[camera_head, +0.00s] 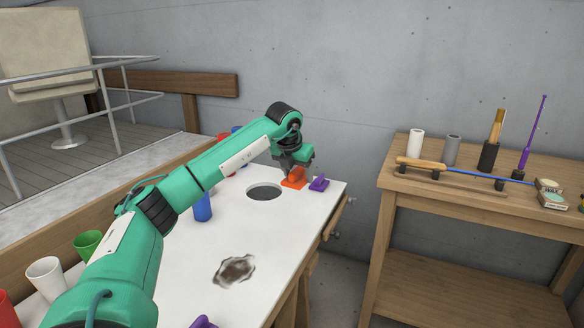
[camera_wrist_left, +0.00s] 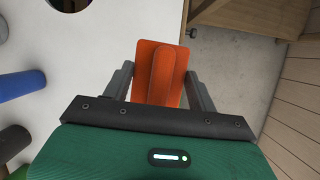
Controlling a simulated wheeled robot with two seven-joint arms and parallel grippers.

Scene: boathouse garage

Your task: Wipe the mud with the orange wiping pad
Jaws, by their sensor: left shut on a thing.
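My left gripper (camera_head: 294,170) is at the far end of the white table, shut on the orange wiping pad (camera_head: 293,184). In the left wrist view the pad (camera_wrist_left: 160,72) sits between the two fingers, with its raised grip running lengthwise. The pad is at or very near the table top; I cannot tell whether it touches. The mud (camera_head: 234,270) is a dark brown smear on the near part of the white table, well away from the pad. My right gripper is not in view.
A round hole (camera_head: 264,192) opens in the white table (camera_head: 190,262). A blue cup (camera_head: 202,208) and several other cups line the left side. A wooden bench (camera_head: 480,205) with tools stands right.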

